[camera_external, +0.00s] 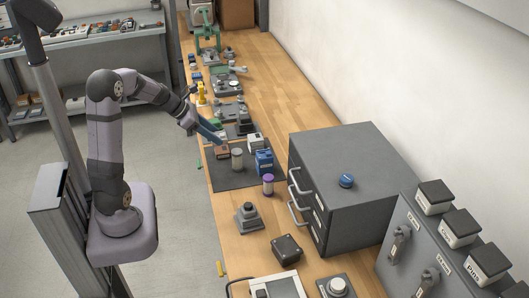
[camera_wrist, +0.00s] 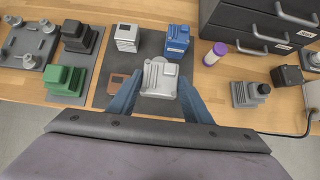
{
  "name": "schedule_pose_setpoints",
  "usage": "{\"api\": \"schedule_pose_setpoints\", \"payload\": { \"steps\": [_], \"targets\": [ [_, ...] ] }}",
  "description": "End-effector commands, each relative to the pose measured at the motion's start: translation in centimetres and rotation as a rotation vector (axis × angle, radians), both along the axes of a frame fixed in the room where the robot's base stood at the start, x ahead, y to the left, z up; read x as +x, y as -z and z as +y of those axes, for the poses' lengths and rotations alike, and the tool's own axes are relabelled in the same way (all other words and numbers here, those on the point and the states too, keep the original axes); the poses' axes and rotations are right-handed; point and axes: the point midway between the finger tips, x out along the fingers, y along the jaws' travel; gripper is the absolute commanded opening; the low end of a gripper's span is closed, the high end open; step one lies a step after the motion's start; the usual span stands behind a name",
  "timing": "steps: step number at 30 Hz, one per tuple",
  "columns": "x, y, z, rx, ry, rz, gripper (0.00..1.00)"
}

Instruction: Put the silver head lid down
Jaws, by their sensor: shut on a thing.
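The silver head lid (camera_wrist: 158,78) is a light grey piece with a raised, ribbed top, between my fingers in the wrist view. My gripper (camera_wrist: 157,92) is shut on it, with one blue finger along each side. In the external view my gripper (camera_external: 220,141) points down toward the dark mat (camera_external: 225,180), and a small silver-grey piece (camera_external: 237,159) shows by its fingertips. I cannot tell whether the lid touches the mat. The lid's underside is hidden.
A white box (camera_wrist: 127,38) and a blue box (camera_wrist: 177,42) stand behind the lid. A brown block (camera_wrist: 118,84) lies to its left. A purple-capped bottle (camera_external: 268,184) and a grey drawer cabinet (camera_external: 345,165) are to the right. Green and black parts (camera_wrist: 66,80) sit left.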

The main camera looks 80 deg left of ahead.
Motion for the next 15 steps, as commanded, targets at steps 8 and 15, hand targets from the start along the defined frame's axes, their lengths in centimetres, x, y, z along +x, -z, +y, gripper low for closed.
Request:
{"api": "schedule_pose_setpoints", "payload": {
  "steps": [8, 15],
  "targets": [
    [0.0, -2.9, 0.0, 0.000, 0.000, -0.001, 0.15],
    [0.2, -3.3, 0.1, -0.001, 0.001, 0.000, 0.15]
  ]
}}
